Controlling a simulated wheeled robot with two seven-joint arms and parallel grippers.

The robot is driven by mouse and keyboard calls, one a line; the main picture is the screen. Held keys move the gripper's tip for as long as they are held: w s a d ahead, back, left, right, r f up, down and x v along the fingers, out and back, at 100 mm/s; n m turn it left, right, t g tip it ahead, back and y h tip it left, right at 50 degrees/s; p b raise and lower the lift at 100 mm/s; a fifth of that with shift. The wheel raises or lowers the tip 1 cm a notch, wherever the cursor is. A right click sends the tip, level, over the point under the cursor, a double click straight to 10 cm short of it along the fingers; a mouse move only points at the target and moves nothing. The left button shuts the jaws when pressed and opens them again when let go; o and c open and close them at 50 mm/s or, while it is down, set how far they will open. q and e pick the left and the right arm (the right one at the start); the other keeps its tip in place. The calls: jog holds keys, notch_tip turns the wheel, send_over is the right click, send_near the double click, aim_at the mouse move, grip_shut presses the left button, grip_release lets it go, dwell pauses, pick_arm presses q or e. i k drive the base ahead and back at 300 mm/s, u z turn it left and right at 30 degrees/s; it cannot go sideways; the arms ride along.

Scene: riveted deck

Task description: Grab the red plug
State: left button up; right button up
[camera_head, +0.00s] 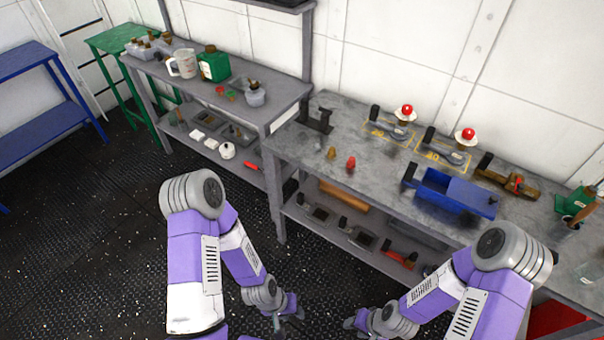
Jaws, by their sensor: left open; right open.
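A small red plug (350,163) stands upright on the grey workbench (318,183), near its front edge. A brown plug (331,153) stands just left of it, apart from it. My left gripper (287,322) is low at the bottom middle of the view, in front of the bench and well short of the red plug. It is open and looks empty. My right gripper (352,323) is also low, a little to the right, open and apart from the plug. The fingertips of both are small and partly cut off or dark.
A blue box (455,192) stands right of the plug, and a black bracket (316,118) stands behind left. The lower shelf (345,229) holds several trays. The bench around the plug is fairly clear.

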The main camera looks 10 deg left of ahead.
aim_at(351, 162)
jog(key=u, duration=1.05)
jog(key=i, duration=0.85)
jog(key=z, duration=0.6)
